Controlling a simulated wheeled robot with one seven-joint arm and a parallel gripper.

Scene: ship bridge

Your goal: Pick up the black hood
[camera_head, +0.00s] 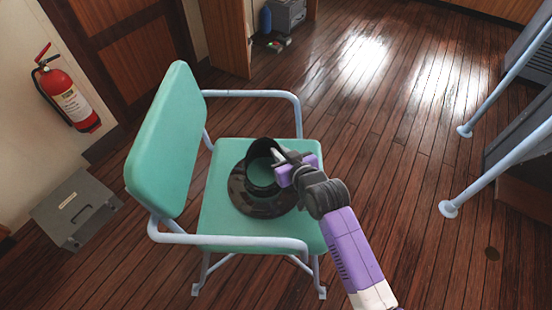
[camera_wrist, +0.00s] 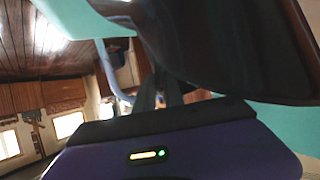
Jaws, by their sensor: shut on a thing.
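The black hood (camera_head: 256,192) is a short open cylinder with a wide, glossy round brim. It appears to rest brim down on the green seat (camera_head: 222,225) of a chair in the head view. My gripper (camera_head: 277,156) reaches in from the right and is shut on the upper wall of the hood. In the wrist view the hood (camera_wrist: 235,45) is a large dark shape filling the upper right, close to the camera. The grey fingers (camera_wrist: 170,95) show below and left of it, and their tips are partly hidden.
The chair has a green backrest (camera_head: 165,150) on the left and pale tubular armrests (camera_head: 225,242) on both sides. A red fire extinguisher (camera_head: 70,95) hangs on the left wall above a grey case (camera_head: 75,210). The wooden floor to the right is mostly clear.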

